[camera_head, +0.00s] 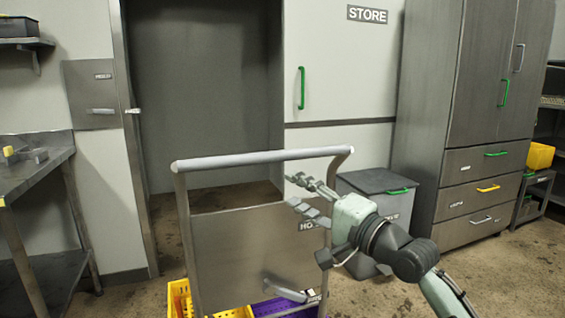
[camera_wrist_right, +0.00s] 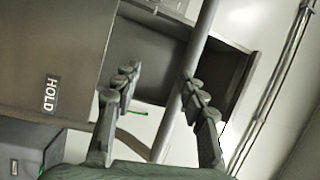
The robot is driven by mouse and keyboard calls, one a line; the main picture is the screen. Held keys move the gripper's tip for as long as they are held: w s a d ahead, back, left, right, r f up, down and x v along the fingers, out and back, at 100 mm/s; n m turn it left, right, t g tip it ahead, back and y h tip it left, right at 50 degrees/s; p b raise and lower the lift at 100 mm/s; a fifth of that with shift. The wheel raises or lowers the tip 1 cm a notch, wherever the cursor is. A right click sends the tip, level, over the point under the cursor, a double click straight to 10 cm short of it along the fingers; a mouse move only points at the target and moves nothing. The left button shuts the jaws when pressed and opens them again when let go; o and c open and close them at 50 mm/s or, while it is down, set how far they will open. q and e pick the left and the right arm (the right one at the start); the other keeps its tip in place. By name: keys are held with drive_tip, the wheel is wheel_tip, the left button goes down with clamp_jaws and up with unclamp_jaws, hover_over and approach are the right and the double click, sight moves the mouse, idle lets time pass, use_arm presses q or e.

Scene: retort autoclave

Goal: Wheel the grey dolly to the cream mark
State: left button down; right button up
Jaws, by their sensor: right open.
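The grey dolly stands in front of me in the head view, with a pale horizontal handle bar (camera_head: 262,158) on two side posts and a grey panel (camera_head: 235,240) below it. Its floor end is cut off by the frame. My right gripper (camera_head: 291,189) is open, just below the bar's right part in the head view. In the right wrist view a grey bar (camera_wrist_right: 196,70) runs between the spread fingers of my right gripper (camera_wrist_right: 160,90); I see no clear contact. My left gripper is out of view. No cream mark is visible.
Yellow (camera_head: 178,298) and purple (camera_head: 283,308) crates sit low at the dolly. A dark doorway recess (camera_head: 205,100) lies beyond. A lidded grey bin (camera_head: 375,183) and a tall cabinet (camera_head: 480,110) stand right, a metal table (camera_head: 35,165) left. Open floor shows at lower right.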

sight(275, 159)
drive_tip(key=shift+m+y, duration=0.3)
drive_tip(key=shift+y, duration=0.3)
drive_tip(key=w+a+r, duration=0.4)
drive_tip(key=r, duration=0.1)
drive_tip(key=shift+w+a+r+p, duration=0.3)
drive_tip(key=shift+w+a+p, duration=0.05)
drive_tip(key=shift+w+a, duration=0.45)
drive_tip(key=shift+w, duration=0.1)
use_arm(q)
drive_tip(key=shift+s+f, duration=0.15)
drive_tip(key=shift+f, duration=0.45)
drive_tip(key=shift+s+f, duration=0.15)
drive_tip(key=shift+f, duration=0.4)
use_arm(e)
drive_tip(key=shift+c, duration=0.7)
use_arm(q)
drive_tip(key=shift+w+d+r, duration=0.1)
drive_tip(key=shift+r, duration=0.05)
use_arm(e)
clamp_jaws()
